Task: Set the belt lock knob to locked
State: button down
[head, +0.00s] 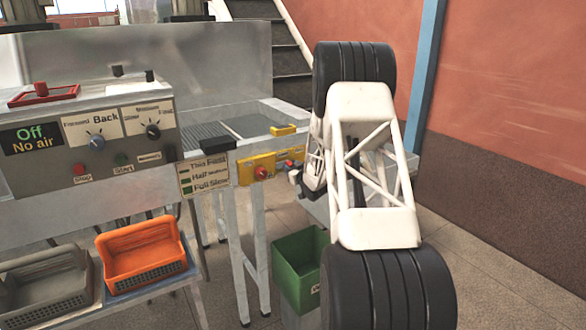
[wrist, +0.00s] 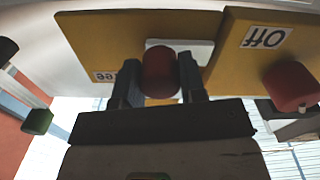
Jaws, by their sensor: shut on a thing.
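A red knob (wrist: 160,72), which I take to be the belt lock knob, sits on a yellow panel (wrist: 100,38) in the wrist view. A partly hidden label beside it ends in "ee" and appears upside down. My gripper (wrist: 160,92) has one finger on each side of this knob and is shut on it. In the head view my gripper (head: 296,178) is at the right end of the yellow panel (head: 256,160). A pale plate shows behind the knob; any marking on it is covered, so I cannot read the knob's setting.
Another red knob (wrist: 292,85), near an upside-down "Off" label (wrist: 264,38), is close to my gripper. A green bin (head: 300,270) stands below. A control box (head: 95,140), a sign (head: 204,176) and an orange basket (head: 140,252) are to the left.

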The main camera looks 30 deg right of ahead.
jog(key=c, duration=0.7)
grip_release()
jog(key=shift+a, duration=0.2)
jog(key=shift+s, duration=0.1)
jog(key=s, duration=0.7)
jog(key=shift+s, duration=0.35)
jog(key=s+a+r+m+g+h, duration=0.1)
jog(key=s+a+r+g, duration=0.3)
jog(key=s+a+r, duration=0.55)
jog(key=s+a+r+m+g+h, duration=0.1)
jog(key=s+a+r+g+h, duration=0.15)
jog(key=s+a+r, duration=0.75)
jog(key=s+a+f+g+y, duration=0.1)
jog(key=s+a+g, duration=0.2)
jog(key=s+a, duration=0.4)
jog(key=s+a+g+y, duration=0.1)
jog(key=s+a+g, duration=0.2)
jog(key=s+a, duration=0.5)
jog(key=s+a+f+g+y, duration=0.1)
jog(key=s+a+g, duration=0.2)
jog(key=s, duration=1.7)
jog(key=a, duration=0.4)
jog(key=shift+s+a+f, duration=0.2)
jog(key=shift+a+f, duration=0.1)
